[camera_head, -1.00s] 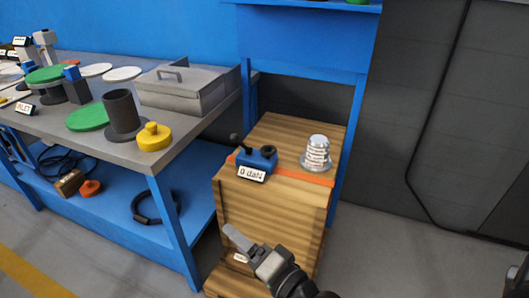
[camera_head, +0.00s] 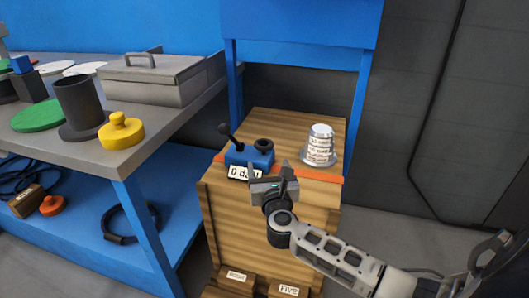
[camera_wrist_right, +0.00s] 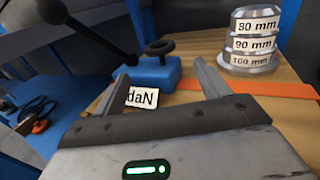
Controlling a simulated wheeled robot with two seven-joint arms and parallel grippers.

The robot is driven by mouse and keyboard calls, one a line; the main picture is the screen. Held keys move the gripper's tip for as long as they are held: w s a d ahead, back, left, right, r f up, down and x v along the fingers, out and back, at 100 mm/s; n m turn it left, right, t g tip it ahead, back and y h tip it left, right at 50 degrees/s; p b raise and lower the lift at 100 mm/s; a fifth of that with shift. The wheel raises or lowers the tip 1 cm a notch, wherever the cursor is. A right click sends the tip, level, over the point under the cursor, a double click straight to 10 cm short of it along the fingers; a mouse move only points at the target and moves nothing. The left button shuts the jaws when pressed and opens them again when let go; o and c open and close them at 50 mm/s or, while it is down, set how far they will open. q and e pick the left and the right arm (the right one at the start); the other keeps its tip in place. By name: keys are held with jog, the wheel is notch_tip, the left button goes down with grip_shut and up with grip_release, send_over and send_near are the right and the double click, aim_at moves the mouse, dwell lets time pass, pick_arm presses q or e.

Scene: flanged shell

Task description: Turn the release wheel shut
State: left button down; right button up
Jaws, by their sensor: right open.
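The release wheel (camera_head: 264,144) is a small black ring on top of a blue pump block (camera_head: 250,158), which stands on a wooden crate. The wheel also shows in the right wrist view (camera_wrist_right: 159,47), beyond the fingers. A black lever with a ball end (camera_head: 229,134) rises from the block's left side. A white label (camera_head: 239,173) on its front reads "0 da…", partly hidden by a finger. My right gripper (camera_head: 270,170) is open and empty, in front of the block, its fingers pointing toward it. In the wrist view the wheel appears between and apart from the fingertips (camera_wrist_right: 160,72). My left gripper is out of view.
A stack of silver rings marked in mm (camera_head: 320,146) stands right of the pump on the crate (camera_head: 290,195). An orange strip (camera_head: 318,178) crosses the crate top. Left is a grey workbench (camera_head: 70,155) with a yellow knobbed weight (camera_head: 121,131) and a grey lidded box (camera_head: 160,80).

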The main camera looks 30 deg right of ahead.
aim_at(265, 151)
jog(key=b+x, duration=0.1)
jog(key=x, duration=0.7)
jog(key=shift+w+d+b, duration=0.2)
jog(key=shift+w+b, duration=0.15)
jog(key=shift+b, duration=0.05)
jog(key=c, duration=1)
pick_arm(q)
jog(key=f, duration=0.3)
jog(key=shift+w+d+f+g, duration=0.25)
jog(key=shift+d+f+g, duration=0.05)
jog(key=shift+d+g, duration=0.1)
